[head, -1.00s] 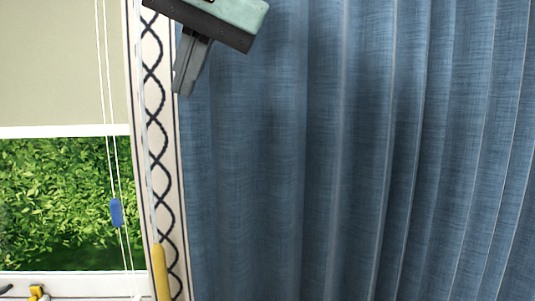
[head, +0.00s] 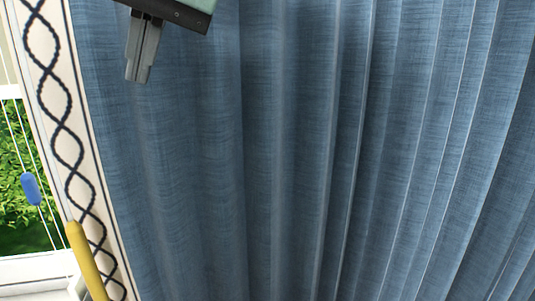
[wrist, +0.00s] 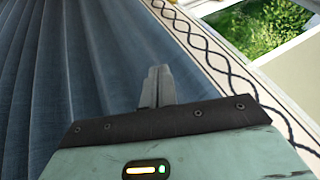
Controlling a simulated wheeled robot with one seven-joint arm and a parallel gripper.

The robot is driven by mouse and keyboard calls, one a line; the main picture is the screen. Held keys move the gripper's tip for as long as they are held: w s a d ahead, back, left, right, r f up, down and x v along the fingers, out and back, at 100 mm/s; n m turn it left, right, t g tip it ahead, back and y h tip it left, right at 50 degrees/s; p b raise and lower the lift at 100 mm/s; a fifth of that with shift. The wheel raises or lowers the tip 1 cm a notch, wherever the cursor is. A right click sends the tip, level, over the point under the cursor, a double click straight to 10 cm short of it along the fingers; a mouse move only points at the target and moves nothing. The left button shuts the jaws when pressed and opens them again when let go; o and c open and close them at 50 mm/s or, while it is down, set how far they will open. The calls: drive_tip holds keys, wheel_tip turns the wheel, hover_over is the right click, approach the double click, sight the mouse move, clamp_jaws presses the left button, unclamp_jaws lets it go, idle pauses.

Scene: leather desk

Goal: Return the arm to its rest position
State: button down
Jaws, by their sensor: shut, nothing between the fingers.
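My gripper (head: 136,78) hangs at the top of the head view, its two grey fingers together, pointing down, with nothing between them. In the wrist view the closed fingers (wrist: 158,72) stand out from the dark edge of the pale green gripper body (wrist: 200,155). Behind the gripper is a blue pleated curtain (head: 290,150); I cannot tell how far the fingertips are from it. The rest of my arm is out of the head view.
A cream trim band (head: 68,150) with a dark wavy pattern edges the curtain at left. A yellow rod handle (head: 86,262) and a blue cord pull (head: 31,189) hang there. The window (head: 12,230) shows green leaves. The curtain fills the middle and right.

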drive_tip(key=s+d+f+n+g+h+b, duration=0.1)
drive_tip(key=d+f, duration=0.4)
drive_tip(key=f, duration=0.5)
drive_tip(key=s+d+f+n+g+h+b, duration=0.1)
drive_tip(key=d+f+n+b, duration=0.1)
drive_tip(key=d+f, duration=0.6)
drive_tip(key=s+d+f+n+h+b, duration=0.1)
drive_tip(key=s+d+f, duration=0.4)
drive_tip(key=f, duration=0.5)
drive_tip(key=s+d+f+g+h+b, duration=0.1)
drive_tip(key=s+d+f, duration=0.4)
drive_tip(key=d+f, duration=0.4)
drive_tip(key=shift+d+f+n+g+h, duration=0.3)
drive_tip(key=shift+d+f+n+h, duration=0.1)
drive_tip(key=shift+f, duration=0.25)
